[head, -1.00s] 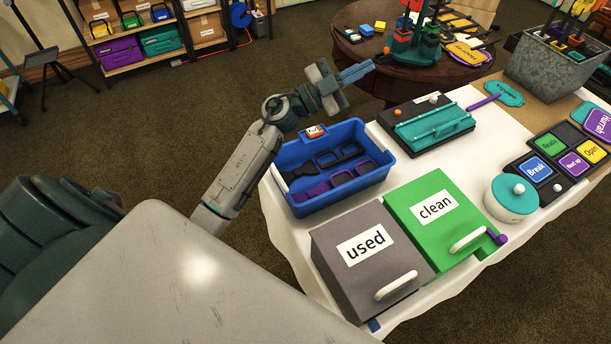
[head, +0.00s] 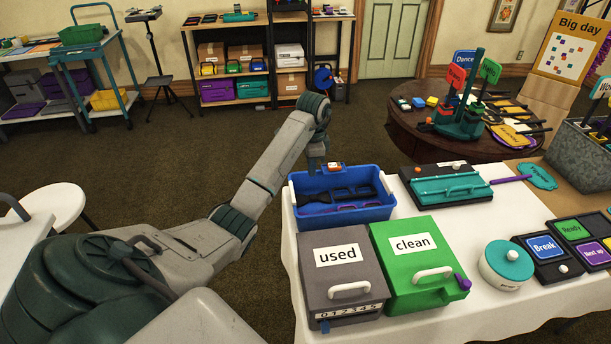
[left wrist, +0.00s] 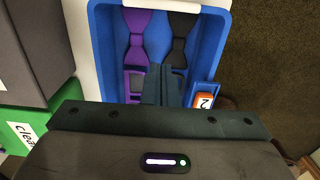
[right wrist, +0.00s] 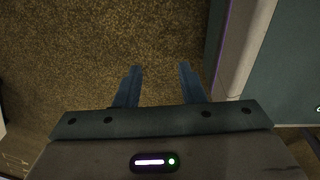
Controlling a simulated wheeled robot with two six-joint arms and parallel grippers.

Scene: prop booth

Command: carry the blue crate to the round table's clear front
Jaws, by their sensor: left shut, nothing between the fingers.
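The blue crate (head: 345,217) stands on the white-clothed table, behind the grey "used" box and green "clean" box. Black and purple bow ties and glasses-like props lie in it. The crate's wall also shows in the left wrist view (left wrist: 224,40). My left gripper (head: 318,162) points down at the crate's back left, partly hidden by my wrist. In the left wrist view its fingers (left wrist: 160,84) are together and empty over the crate. My right gripper (right wrist: 158,76) is open and empty above the carpet. The dark round table (head: 408,126) stands behind the clothed table.
On the round table are a teal stand (head: 462,118) with signs, small blocks and dark paddles. Carpet is open left of the clothed table.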

